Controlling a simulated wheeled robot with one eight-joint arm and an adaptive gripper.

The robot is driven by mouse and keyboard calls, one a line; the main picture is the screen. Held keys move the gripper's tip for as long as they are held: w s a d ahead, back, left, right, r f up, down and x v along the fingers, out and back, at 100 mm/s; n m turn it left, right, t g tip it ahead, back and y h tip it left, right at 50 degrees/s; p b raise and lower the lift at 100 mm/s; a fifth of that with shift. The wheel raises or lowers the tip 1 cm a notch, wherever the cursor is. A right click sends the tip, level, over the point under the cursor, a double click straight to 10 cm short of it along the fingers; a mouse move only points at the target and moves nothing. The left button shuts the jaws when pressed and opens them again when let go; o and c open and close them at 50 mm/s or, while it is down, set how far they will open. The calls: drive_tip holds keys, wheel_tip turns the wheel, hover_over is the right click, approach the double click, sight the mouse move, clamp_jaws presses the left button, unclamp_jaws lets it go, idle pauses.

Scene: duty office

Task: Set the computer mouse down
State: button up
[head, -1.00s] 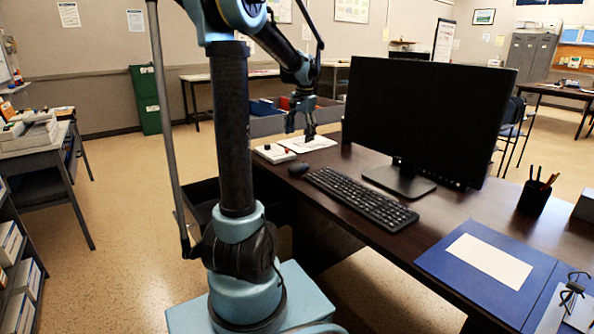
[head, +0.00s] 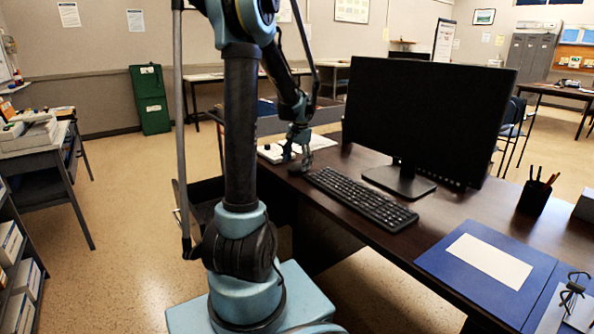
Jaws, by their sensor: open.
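The computer mouse (head: 297,171) is a small dark shape on the dark desk (head: 345,185), left of the keyboard's far end. My gripper (head: 298,163) is low over the desk at the mouse, with its fingers open. The fingers hide much of the mouse, and I cannot tell whether they touch it.
A black keyboard (head: 360,197) lies close to the right of the mouse, with a large monitor (head: 430,115) behind it. A white device (head: 268,153) and a white sheet (head: 322,142) lie beyond my gripper. A blue folder (head: 440,262) lies nearer on the desk.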

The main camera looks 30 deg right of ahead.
drive_tip(key=shift+w+f, duration=0.15)
drive_tip(key=shift+f, duration=1)
drive_tip(key=c, duration=1.3)
